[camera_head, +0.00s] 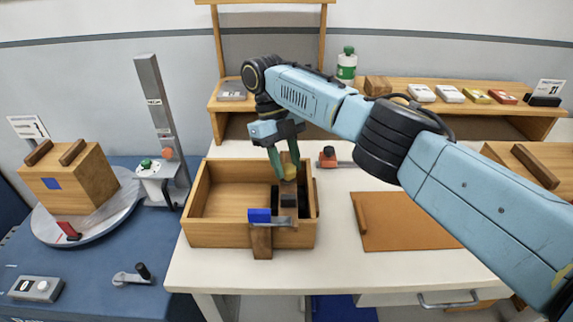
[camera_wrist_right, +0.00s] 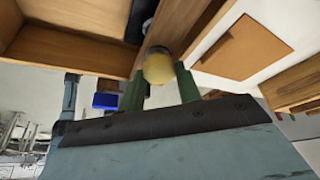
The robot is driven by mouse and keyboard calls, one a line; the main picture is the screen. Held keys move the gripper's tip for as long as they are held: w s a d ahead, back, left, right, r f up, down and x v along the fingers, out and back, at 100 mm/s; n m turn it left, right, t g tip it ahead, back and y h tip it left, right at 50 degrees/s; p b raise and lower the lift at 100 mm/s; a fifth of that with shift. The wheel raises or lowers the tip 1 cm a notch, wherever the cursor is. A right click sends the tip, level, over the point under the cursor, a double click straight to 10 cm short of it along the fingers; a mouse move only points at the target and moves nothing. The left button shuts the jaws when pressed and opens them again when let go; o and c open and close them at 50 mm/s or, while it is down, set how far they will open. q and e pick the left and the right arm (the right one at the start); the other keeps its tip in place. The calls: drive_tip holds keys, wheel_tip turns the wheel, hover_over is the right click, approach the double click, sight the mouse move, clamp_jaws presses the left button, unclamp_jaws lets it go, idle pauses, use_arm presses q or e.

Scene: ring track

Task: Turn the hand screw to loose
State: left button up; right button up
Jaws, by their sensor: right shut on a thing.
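The hand screw is a rounded yellow knob (camera_head: 290,173) at the right wall of an open wooden box (camera_head: 215,233) on the white bench. My right gripper (camera_head: 286,166) reaches down over the box with its green fingers on either side of the knob, shut on it. In the right wrist view the yellow knob (camera_wrist_right: 158,67) sits between the two green fingertips (camera_wrist_right: 159,86). The screw's shaft is hidden, and I cannot tell how far it is turned. My left gripper is not in view.
Black blocks (camera_head: 289,197) sit inside the box below the gripper, and a blue-handled part (camera_head: 260,215) is at its front wall. A red-topped device (camera_head: 327,157) stands behind right. A brown board (camera_head: 400,222) lies to the right. The box's left part is empty.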

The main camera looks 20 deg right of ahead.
drive_tip(key=shift+r, duration=0.1)
idle(0.4)
drive_tip(key=o, duration=1)
